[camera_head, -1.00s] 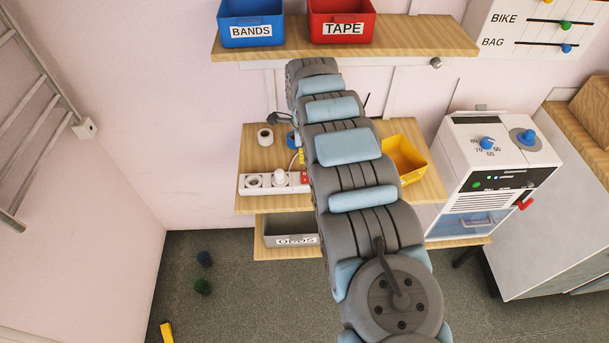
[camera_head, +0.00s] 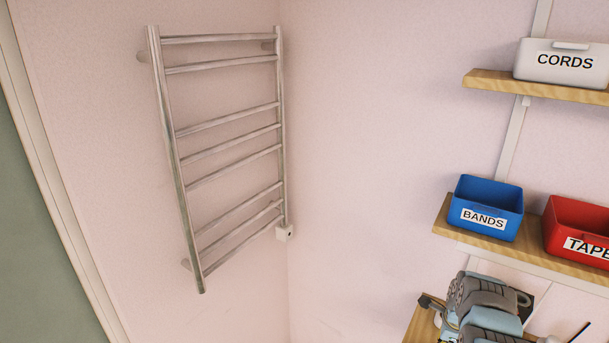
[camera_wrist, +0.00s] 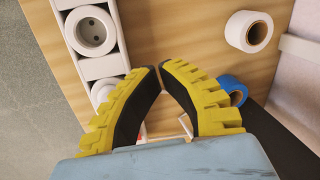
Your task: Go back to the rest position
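In the wrist view my gripper (camera_wrist: 158,70) shows as two yellow ribbed fingers with black inner pads. They lean in towards each other and their tips all but meet. No object is seen held between them. The fingers are over a wooden shelf (camera_wrist: 190,25), with a white power strip (camera_wrist: 100,66) beside the left finger and a blue tape roll (camera_wrist: 233,90) beside the right one. In the head view only part of my arm shows at the lower right, in front of the lower shelf; my gripper's fingers are not seen there.
A white roll (camera_wrist: 249,32) lies on the shelf. A blue BANDS bin (camera_head: 486,207) and a red TAPE bin (camera_head: 580,228) stand on the shelf above my arm, a CORDS bin (camera_head: 565,62) higher. A metal rack (camera_head: 225,150) hangs on the left wall.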

